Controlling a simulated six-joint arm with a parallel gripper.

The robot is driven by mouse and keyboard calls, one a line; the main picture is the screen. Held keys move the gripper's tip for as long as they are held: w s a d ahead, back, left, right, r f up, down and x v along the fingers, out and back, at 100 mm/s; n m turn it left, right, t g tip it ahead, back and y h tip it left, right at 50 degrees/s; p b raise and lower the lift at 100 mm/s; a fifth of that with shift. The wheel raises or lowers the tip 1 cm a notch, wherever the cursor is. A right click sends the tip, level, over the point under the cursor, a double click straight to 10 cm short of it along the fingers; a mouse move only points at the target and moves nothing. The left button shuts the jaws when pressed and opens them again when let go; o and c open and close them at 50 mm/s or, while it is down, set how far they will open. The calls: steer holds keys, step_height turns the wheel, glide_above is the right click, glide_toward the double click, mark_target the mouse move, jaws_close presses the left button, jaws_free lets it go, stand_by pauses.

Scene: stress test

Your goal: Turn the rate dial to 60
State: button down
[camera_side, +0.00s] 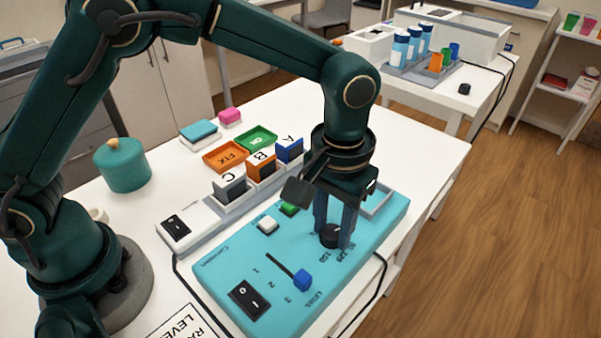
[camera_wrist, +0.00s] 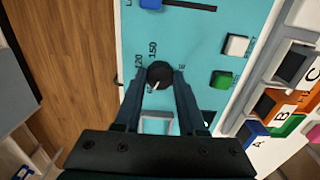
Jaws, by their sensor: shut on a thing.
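The rate dial is a round black knob (camera_side: 330,236) on a light blue control panel (camera_side: 225,268). In the wrist view the dial (camera_wrist: 160,74) has a white pointer line toward its lower left, and printed numbers including 120 and 150 stand to its left. My gripper (camera_side: 334,240) points down at the panel, its two fingers closed on either side of the dial. In the wrist view the fingertips of my gripper (camera_wrist: 160,78) touch the knob's left and right sides. Some of the scale marks are hidden by the fingers.
The panel also has a blue slider knob (camera_side: 302,280), a black rocker switch (camera_side: 249,299), a white button (camera_side: 267,225) and a green button (camera_side: 289,209). Holders A, B and C (camera_side: 232,189) stand behind it. A teal pot (camera_side: 122,165) is at left. A black cable runs around the panel.

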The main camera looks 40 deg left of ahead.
mark_target(332, 232)
steer(key=shift+c, duration=2.4)
jaws_free()
steer(key=shift+r, duration=2.6)
